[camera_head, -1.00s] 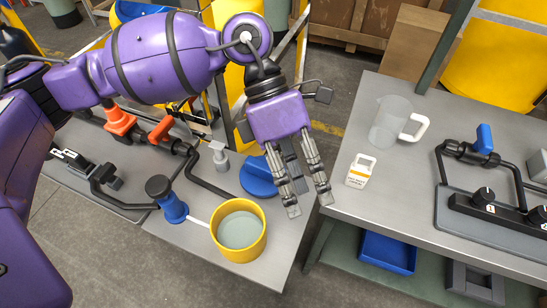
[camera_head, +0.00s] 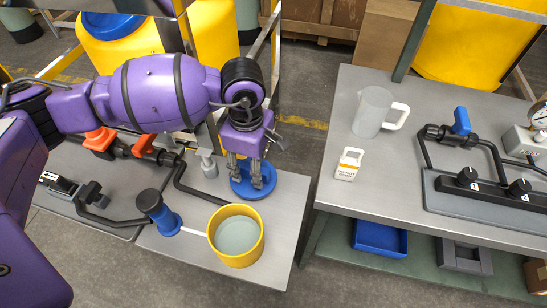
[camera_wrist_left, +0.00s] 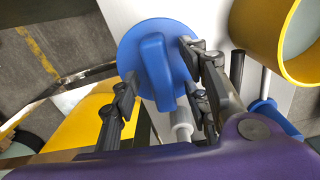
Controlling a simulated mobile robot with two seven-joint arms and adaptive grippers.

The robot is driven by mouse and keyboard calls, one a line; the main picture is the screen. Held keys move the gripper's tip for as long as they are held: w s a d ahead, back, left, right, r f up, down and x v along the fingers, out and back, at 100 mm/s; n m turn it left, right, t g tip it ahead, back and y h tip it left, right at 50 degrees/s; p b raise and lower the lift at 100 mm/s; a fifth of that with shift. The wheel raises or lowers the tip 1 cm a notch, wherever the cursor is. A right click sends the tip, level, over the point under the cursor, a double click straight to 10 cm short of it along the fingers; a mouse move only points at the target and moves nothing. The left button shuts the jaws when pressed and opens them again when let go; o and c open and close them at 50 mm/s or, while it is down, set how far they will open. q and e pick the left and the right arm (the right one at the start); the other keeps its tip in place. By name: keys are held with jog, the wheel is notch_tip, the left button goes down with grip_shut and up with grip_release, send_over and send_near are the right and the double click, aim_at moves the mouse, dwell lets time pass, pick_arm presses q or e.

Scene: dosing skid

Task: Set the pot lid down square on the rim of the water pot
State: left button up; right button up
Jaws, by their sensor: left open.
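The pot lid (camera_head: 262,190) is a blue disc with a raised bar handle, lying on the left bench behind and right of the pot. The water pot (camera_head: 236,257) is yellow and round, with pale water inside, and nothing covers its rim. My left gripper (camera_head: 257,184) is open and above the lid. In the left wrist view the lid (camera_wrist_left: 132,48) lies flat-on with its handle (camera_wrist_left: 158,72) between the fingers (camera_wrist_left: 158,75). Whether a finger touches the lid is unclear. The pot's rim also shows in the left wrist view (camera_wrist_left: 254,68). My right gripper is not in view.
A blue-and-dark valve fitting (camera_head: 157,210) stands left of the pot, with a white rod reaching toward it. A gap separates this bench from the right bench, which carries a clear jug (camera_head: 371,113).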

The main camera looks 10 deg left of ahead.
pick_arm(q)
jog(key=shift+s+f, duration=0.1)
jog(key=shift+f, duration=0.6)
jog(key=shift+f, duration=0.25)
jog(key=shift+c, duration=0.5)
grip_shut()
